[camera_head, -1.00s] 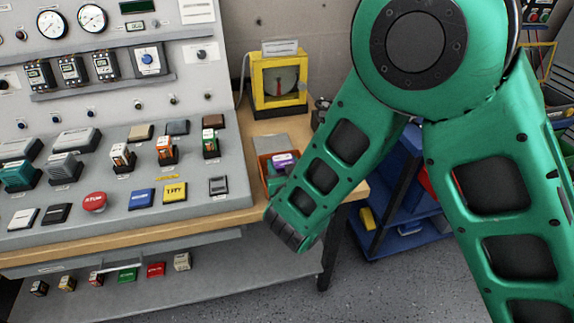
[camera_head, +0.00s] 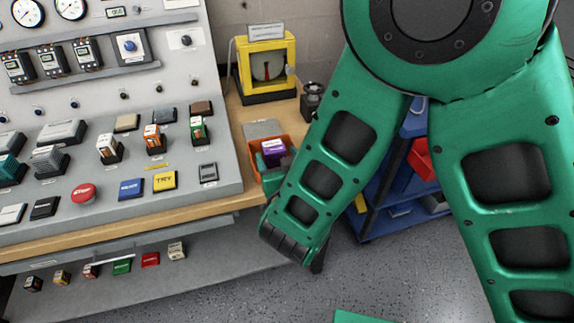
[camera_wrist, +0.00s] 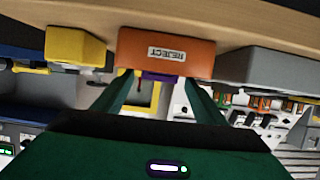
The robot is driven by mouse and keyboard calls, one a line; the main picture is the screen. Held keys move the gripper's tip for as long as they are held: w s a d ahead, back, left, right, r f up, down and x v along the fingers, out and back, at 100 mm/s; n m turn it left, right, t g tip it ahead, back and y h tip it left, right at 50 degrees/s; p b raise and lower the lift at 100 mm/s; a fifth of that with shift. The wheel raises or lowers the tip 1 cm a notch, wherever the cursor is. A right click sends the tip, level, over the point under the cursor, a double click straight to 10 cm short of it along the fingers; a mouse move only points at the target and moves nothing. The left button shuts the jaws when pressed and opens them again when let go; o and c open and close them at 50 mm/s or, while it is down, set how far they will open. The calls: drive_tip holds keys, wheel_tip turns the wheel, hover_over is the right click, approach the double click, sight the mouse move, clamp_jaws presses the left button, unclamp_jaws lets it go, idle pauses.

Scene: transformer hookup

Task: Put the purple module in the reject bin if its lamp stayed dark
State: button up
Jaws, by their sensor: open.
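The purple module (camera_head: 272,147) shows at the orange reject bin (camera_head: 256,146), partly hidden. In the wrist view the bin's front wall (camera_wrist: 190,52) reads REJECT upside down, and a purple strip of the module (camera_wrist: 161,76) shows at its rim, between the fingers. My gripper (camera_wrist: 158,88) is open at the bin's rim. I cannot tell whether a finger touches the module. In the head view my green arm hides most of the gripper and the bin's near part. I cannot tell which lamp belongs to the module, or whether it stayed dark.
A yellow framed meter (camera_head: 267,65) stands behind the bin on the wooden bench (camera_head: 235,115). The sloped panel (camera_head: 110,180) with modules and buttons is left of the bin. A lower shelf (camera_head: 200,280) holds several small blocks. A blue rack (camera_head: 375,205) stands right of the bench.

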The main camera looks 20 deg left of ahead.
drive_tip(key=v, duration=0.6)
drive_tip(key=shift+s+d, duration=0.15)
drive_tip(key=shift+s, duration=0.1)
drive_tip(key=shift+w+d+r, duration=0.1)
